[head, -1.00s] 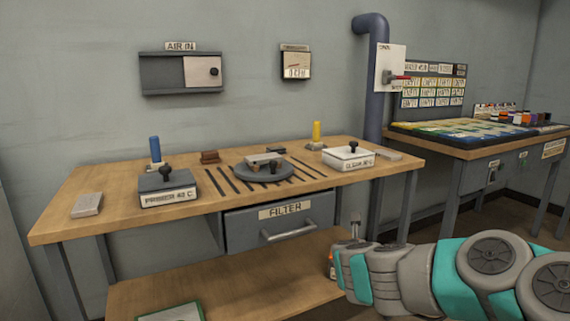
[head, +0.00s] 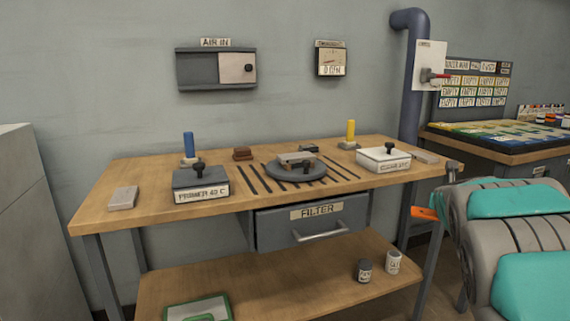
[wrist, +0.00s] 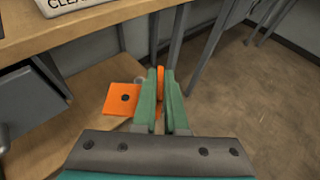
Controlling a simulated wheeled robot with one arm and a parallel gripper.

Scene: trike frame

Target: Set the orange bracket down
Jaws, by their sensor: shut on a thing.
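The orange bracket (wrist: 124,98) shows in the wrist view as a flat plate with a dark hole, plus an upright part between the green fingers. My gripper (wrist: 162,98) is shut on that upright part. The bracket is held in the air near the right end of the workbench (wrist: 90,24). In the head view, a small orange piece of the bracket (head: 424,214) shows left of my arm, just off the bench's right front corner. My arm hides the rest of the bracket and the fingers there.
The bench top (head: 105,205) holds a primer box (head: 200,190), a round turntable (head: 297,172), a white cleaner box (head: 383,160) and a grey block (head: 123,198). Its front left is clear. Two small cans (head: 364,271) stand on the lower shelf (head: 270,290). A blue pipe (head: 410,90) rises behind.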

